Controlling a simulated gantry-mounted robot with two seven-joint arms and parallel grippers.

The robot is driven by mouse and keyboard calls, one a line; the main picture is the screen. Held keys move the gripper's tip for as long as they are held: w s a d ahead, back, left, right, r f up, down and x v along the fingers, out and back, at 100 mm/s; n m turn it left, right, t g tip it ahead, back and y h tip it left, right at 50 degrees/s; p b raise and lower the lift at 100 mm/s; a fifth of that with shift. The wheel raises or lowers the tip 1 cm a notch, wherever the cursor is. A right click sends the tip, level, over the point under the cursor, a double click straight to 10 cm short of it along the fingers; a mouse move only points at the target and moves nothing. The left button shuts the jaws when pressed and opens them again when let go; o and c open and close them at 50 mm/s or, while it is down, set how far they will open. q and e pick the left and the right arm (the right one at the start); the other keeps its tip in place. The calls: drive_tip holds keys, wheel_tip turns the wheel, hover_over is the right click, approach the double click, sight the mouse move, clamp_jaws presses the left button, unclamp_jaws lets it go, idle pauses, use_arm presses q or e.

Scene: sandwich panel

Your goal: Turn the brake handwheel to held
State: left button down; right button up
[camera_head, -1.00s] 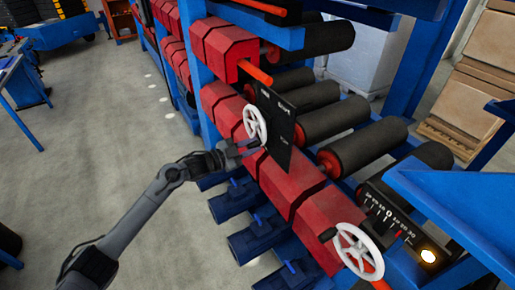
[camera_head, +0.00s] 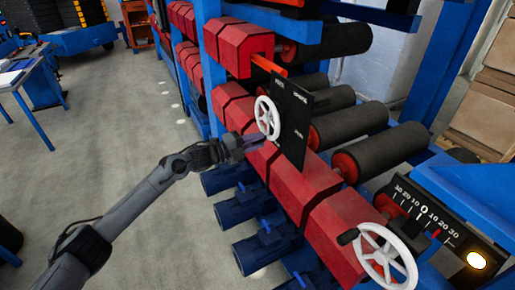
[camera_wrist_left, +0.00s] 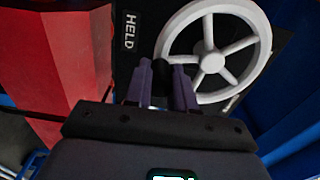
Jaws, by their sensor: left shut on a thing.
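The brake handwheel (camera_head: 267,118) is a white spoked wheel in front of a black upright plate (camera_head: 300,122) on the red-guarded machine. It also fills the upper right of the left wrist view (camera_wrist_left: 210,61). My left gripper (camera_head: 254,141) is at the wheel's lower rim. In the left wrist view, its two fingers (camera_wrist_left: 165,84) are shut on the dark handle knob (camera_wrist_left: 162,68) at the rim's lower left. A white "HELD" label (camera_wrist_left: 129,31) shows left of the wheel in that view. The plate's labels are too small to read in the head view. My right gripper is not in view.
A second white handwheel (camera_head: 386,256) is at the lower right, near a black scale (camera_head: 424,211) and a lit lamp (camera_head: 476,260). Red guards (camera_head: 244,45) and dark rollers (camera_head: 349,123) lie around the plate. The grey floor (camera_head: 120,130) at left is mostly clear.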

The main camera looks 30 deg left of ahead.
use_arm(q)
drive_tip(key=shift+w+a+f+m+b, duration=0.1)
drive_tip(key=shift+w+a+m+b, duration=0.15)
drive_tip(key=shift+m, duration=0.25)
drive_tip(key=shift+w+a+f+m+b, duration=0.1)
drive_tip(key=shift+a+m+b, duration=0.2)
drive_tip(key=shift+m, duration=0.2)
drive_tip(key=c, duration=0.9)
unclamp_jaws()
drive_tip(key=shift+r, duration=0.1)
drive_tip(key=shift+c, duration=0.2)
drive_tip(key=p+v, duration=0.1)
drive_tip(key=v, duration=0.9)
drive_tip(key=shift+s+a, duration=0.3)
drive_tip(key=shift+a, duration=0.05)
